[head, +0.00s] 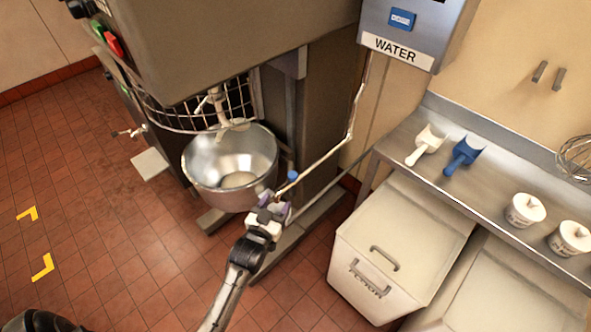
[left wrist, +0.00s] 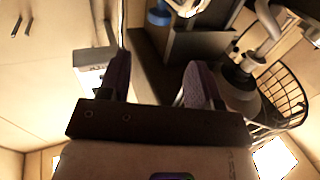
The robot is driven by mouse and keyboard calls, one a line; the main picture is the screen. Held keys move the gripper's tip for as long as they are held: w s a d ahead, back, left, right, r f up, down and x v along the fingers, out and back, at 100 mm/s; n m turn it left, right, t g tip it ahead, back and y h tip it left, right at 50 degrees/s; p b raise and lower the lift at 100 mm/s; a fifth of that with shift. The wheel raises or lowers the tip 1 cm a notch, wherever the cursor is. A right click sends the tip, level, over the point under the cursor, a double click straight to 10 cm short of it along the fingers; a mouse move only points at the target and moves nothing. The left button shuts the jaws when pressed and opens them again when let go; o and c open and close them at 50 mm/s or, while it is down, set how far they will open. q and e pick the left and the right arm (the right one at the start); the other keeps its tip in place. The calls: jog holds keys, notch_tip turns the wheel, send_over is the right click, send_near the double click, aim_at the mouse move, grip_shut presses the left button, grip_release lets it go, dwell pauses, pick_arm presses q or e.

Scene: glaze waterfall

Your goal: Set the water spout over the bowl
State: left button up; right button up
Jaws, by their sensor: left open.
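The water spout (head: 326,155) is a thin pale pipe. It runs down from the grey WATER box (head: 405,30), bends, and reaches toward the bowl's right side. A blue knob (head: 292,175) sits near its low end. The steel bowl (head: 230,172) stands under the mixer, with the spout's end to the right of its rim. My left gripper (head: 272,205) is open at the spout's end, just below the blue knob. Its two purple fingers (left wrist: 160,85) are apart in the left wrist view. I cannot tell whether the pipe lies between them. My right gripper is out of view.
The mixer's wire guard (head: 185,112) and beater (head: 222,112) are above the bowl. A white flour bin (head: 400,245) stands at right, under a steel shelf (head: 500,190) with scoops and tubs. Red tile floor (head: 120,240) is clear at left.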

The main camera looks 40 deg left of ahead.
pick_arm(q)
jog(key=b+x, duration=0.1)
jog(key=x, duration=1.2)
jog(key=shift+w+b, duration=0.3)
jog(key=shift+w, duration=0.05)
grip_shut()
